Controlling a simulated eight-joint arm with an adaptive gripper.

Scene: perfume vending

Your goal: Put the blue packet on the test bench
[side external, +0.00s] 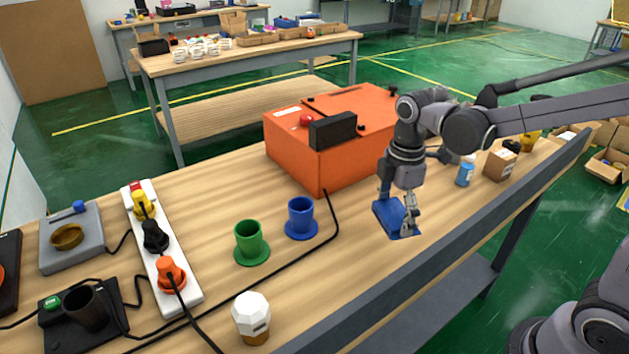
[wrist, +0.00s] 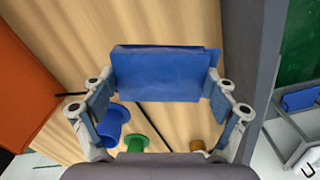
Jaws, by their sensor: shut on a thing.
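The blue packet (side external: 389,219) is a flat blue block in the side view, below my arm and near the bench's front edge. It also shows in the wrist view (wrist: 165,72), spanning the space between the fingers. My gripper (side external: 398,208) points down and is shut on the packet, with a finger on either side in the wrist view (wrist: 163,98). The wooden bench (side external: 300,285) lies beneath. I cannot tell whether the packet touches its top. No label shows which surface is the test bench.
An orange box (side external: 345,160) stands behind and left of my gripper. A blue cup (side external: 300,217), green cup (side external: 250,240) and white-topped item (side external: 251,315) stand left. A blue bottle (side external: 465,172) and carton (side external: 499,163) stand right. A black cable (side external: 290,275) crosses the bench.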

